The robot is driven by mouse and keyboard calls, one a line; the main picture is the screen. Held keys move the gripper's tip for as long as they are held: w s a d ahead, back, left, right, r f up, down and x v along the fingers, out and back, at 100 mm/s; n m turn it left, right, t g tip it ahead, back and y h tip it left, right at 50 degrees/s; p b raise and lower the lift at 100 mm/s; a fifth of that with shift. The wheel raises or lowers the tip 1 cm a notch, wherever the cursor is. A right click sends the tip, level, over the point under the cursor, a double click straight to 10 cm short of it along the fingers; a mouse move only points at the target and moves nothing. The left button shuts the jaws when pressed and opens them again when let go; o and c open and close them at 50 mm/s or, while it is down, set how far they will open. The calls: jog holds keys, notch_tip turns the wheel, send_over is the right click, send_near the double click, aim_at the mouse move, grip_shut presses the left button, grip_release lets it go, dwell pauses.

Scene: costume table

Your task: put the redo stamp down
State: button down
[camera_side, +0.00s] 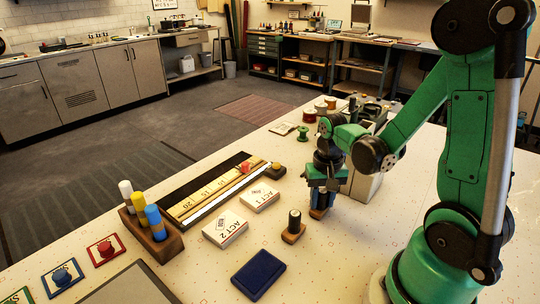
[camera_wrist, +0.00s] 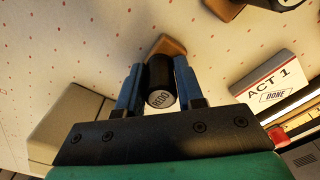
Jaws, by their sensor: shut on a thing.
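My gripper (camera_side: 322,190) points down, with its blue fingers shut on the redo stamp. In the wrist view my gripper (camera_wrist: 160,88) holds the redo stamp (camera_wrist: 159,80) by its black handle, whose round end reads REDO. The stamp's wooden base (camera_side: 318,213) shows below the fingers in the side view, at or very near the tabletop; I cannot tell if it touches. A second stamp (camera_side: 294,224) with a black handle and wooden base stands upright on the table, to the left and nearer the camera.
ACT 1 box (camera_side: 260,197) and ACT 2 box (camera_side: 225,229) lie left of the stamps. A dark blue pad (camera_side: 258,275) lies in front. A grey box (camera_side: 362,184) stands close behind my gripper. A wooden holder (camera_side: 158,241) with coloured cylinders is at left. Bare tabletop (camera_side: 345,245) lies right of the second stamp.

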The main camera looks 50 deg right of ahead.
aim_at(323, 192)
jog(key=c, duration=0.5)
grip_release()
jog(key=shift+c, duration=0.2)
notch_tip(323, 192, up, 12)
jog(key=shift+f, duration=0.15)
jog(key=w+a+n+t, duration=0.3)
jog(key=a+n+t, duration=0.4)
jog(key=a+n, duration=0.2)
jog(key=shift+w+a, duration=0.25)
jog(key=shift+a, duration=0.7)
